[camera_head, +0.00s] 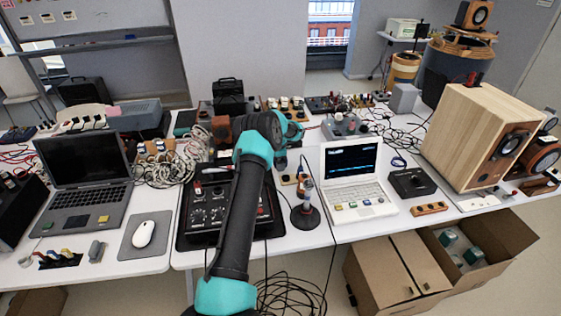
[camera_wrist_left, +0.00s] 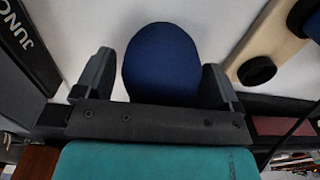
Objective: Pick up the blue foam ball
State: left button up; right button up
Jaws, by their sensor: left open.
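The blue foam ball (camera_wrist_left: 162,58) is dark blue and rounded in the left wrist view, at the top centre. It lies between the two black fingers of my left gripper (camera_wrist_left: 158,76). The gripper is open, and I see gaps between the ball and both fingers, so no grip shows. In the head view my teal and black arm reaches from the bottom centre over the black mixer. The gripper's fingers and the ball cannot be made out there. My right gripper is in neither view.
Around the arm are a black mixer (camera_head: 205,205), a soldering iron stand (camera_head: 305,212), a white laptop (camera_head: 352,180) and tangled cables (camera_head: 172,168). A large wooden speaker (camera_head: 468,137) stands at the right.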

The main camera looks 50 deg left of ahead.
pick_arm(q)
jog(key=c, duration=0.9)
jog(key=shift+r, duration=0.15)
jog(key=shift+s+d+r, duration=0.1)
jog(key=shift+d+r, duration=0.05)
jog(key=shift+r, duration=0.7)
jog(key=shift+s+d+r, duration=0.1)
jog(key=shift+d+r, duration=0.05)
jog(key=shift+r, duration=0.7)
jog(key=s+d, duration=0.3)
jog(key=d, duration=0.1)
jog(key=s+d+r, duration=0.1)
jog(key=s+d, duration=0.6)
jog(key=shift+d+r, duration=0.2)
jog(key=shift+d, duration=0.1)
jog(key=shift+r, duration=0.1)
jog(key=s+d+r+m, duration=0.1)
jog(key=d+r+m, duration=0.2)
jog(key=d+r, duration=0.5)
jog(key=s+d+r+m, duration=0.1)
jog(key=d+r+m, duration=0.2)
jog(key=d+r, duration=0.5)
notch_tip(320, 180, up, 6)
jog(key=shift+s+f, duration=0.15)
jog(key=shift+s, duration=0.2)
